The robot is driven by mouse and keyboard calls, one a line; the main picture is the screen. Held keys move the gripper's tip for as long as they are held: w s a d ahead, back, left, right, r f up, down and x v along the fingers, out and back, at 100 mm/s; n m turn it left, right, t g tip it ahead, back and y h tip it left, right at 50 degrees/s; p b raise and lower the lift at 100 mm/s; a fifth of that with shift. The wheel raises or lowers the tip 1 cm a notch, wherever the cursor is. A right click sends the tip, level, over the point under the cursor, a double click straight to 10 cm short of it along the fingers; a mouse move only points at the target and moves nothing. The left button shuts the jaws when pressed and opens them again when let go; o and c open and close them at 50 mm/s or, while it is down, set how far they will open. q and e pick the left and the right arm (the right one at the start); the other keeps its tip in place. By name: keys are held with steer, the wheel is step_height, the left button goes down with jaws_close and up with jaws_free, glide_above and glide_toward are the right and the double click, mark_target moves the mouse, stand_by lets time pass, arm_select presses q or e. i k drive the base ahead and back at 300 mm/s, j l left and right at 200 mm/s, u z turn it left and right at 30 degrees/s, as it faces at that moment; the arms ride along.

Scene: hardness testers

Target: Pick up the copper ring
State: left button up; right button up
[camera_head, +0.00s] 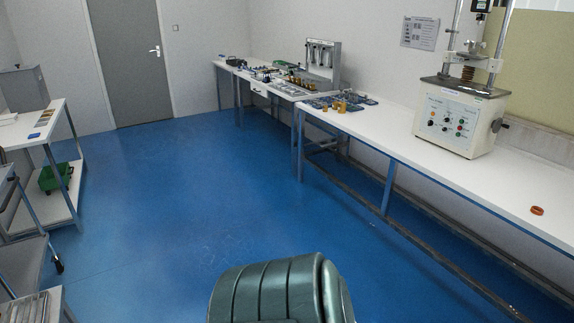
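A small orange-brown copper ring (537,210) lies on the white bench top (470,178) at the right of the view, near the bench's front edge. It looks flat on the surface, with nothing touching it. Neither of my grippers is in view.
A testing machine (460,120) with buttons stands on the bench behind and left of the ring. Small blue and brass parts (340,103) lie farther along. Tables stand at left; the blue floor (190,190) between is clear.

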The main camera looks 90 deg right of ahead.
mark_target(541, 212)
steer(key=i, duration=0.25)
steer(key=z, duration=4.45)
